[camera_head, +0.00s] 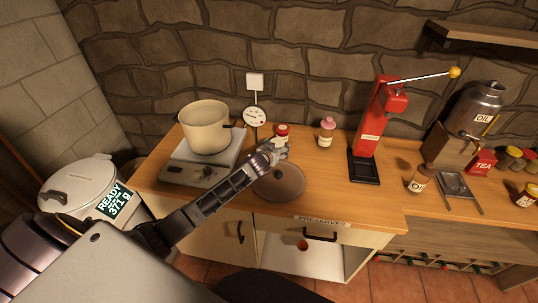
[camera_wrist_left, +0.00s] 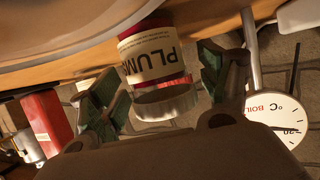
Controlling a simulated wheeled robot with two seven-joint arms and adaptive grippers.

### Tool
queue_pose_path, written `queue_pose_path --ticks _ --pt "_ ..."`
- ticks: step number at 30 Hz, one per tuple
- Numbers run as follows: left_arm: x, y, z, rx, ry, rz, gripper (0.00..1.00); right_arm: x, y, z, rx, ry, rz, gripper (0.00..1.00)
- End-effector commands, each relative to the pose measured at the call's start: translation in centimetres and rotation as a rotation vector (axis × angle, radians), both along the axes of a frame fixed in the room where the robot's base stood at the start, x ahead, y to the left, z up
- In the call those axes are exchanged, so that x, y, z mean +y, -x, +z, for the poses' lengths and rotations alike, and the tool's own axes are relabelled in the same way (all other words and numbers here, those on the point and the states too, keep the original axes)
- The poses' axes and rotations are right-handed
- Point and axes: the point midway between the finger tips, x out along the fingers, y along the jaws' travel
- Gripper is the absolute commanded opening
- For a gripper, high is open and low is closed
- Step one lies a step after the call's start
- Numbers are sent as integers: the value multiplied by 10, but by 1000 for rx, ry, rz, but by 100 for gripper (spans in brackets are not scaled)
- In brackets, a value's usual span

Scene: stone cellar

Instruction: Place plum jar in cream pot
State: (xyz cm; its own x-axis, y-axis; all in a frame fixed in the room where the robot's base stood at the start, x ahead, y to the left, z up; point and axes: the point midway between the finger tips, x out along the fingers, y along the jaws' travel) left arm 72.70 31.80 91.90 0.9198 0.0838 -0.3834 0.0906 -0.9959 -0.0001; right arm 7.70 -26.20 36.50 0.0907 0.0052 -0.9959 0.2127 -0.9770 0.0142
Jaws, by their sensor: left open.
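The pot is open-topped and sits on a grey hotplate (camera_head: 205,172). My left gripper (camera_head: 274,149) is at the near side of the jar and partly hides it. In the left wrist view, the jar (camera_wrist_left: 155,62), labelled PLUM, appears upside down between the two spread fingers of my left gripper (camera_wrist_left: 160,72). The fingers look open, with a gap beside the jar. My right gripper is not in view.
A round lid (camera_head: 280,184) lies on the counter under my left arm. A dial thermometer (camera_head: 255,117) stands between pot and jar; it also shows in the left wrist view (camera_wrist_left: 275,118). A pink-topped jar (camera_head: 326,133) and red press (camera_head: 371,130) stand to the right.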

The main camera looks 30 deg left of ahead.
Motion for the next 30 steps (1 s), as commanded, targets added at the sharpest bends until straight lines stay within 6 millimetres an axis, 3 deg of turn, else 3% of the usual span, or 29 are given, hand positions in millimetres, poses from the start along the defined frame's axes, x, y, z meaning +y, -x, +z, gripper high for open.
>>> queue_pose_path --ticks 30 --pt "-8 83 34 0 0 0 77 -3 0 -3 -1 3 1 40"
